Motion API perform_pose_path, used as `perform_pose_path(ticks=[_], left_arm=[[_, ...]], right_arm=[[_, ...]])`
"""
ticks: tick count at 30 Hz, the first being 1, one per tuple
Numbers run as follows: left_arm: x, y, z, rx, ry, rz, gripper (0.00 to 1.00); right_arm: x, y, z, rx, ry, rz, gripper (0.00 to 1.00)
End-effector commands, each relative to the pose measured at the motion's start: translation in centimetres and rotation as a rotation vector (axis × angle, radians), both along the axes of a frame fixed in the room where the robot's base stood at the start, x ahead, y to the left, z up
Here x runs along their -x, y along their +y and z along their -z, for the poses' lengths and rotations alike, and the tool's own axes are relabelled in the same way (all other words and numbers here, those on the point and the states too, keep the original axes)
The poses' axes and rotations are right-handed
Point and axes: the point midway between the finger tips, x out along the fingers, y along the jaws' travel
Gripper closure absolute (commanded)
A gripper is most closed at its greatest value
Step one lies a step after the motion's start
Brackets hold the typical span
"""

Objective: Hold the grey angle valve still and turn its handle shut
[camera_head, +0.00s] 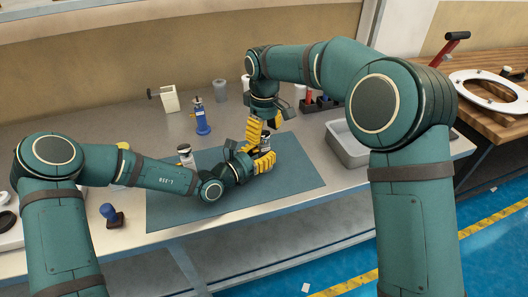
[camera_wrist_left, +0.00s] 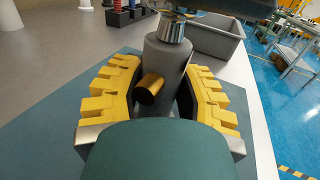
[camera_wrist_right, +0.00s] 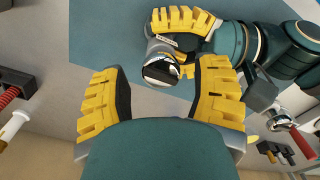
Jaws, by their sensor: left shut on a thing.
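The grey angle valve (camera_head: 265,143) stands over the blue-grey mat, largely hidden by my grippers in the head view. In the left wrist view, its grey body (camera_wrist_left: 168,60) is upright with a brass stub (camera_wrist_left: 150,89) facing the camera and a ridged metal neck on top. My left gripper (camera_wrist_left: 163,66) is shut on this body, its yellow fingers on both sides. My right gripper (camera_wrist_right: 162,66) is above the valve, fingers spread wide and empty. In the right wrist view, the shiny and dark valve top (camera_wrist_right: 160,70) lies between and beyond its fingertips.
The blue-grey mat (camera_head: 170,208) covers the bench front. A grey bin (camera_head: 345,150) stands to the right. A blue bottle-like tool (camera_head: 202,122), a pale box (camera_head: 169,98) and a grey cup (camera_head: 220,90) stand behind. A blue-knobbed stamp (camera_head: 110,213) is at the left front.

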Motion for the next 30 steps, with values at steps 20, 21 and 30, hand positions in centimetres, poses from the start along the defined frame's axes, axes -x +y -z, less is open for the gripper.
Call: perform_pose_path(ticks=[20, 21, 30], left_arm=[[0.0, 0.0, 0.0, 0.000, 0.000, 0.000, 1.00], [0.0, 0.0, 0.0, 0.000, 0.000, 0.000, 1.00], [0.0, 0.0, 0.0, 0.000, 0.000, 0.000, 1.00]], right_arm=[[0.0, 0.1, -4.1, -0.001, -0.002, -0.002, 0.38], [0.0, 0.1, -4.5, -0.001, -0.002, -0.002, 0.38], [0.0, 0.1, -7.1, -0.001, -0.001, -0.002, 0.38]])
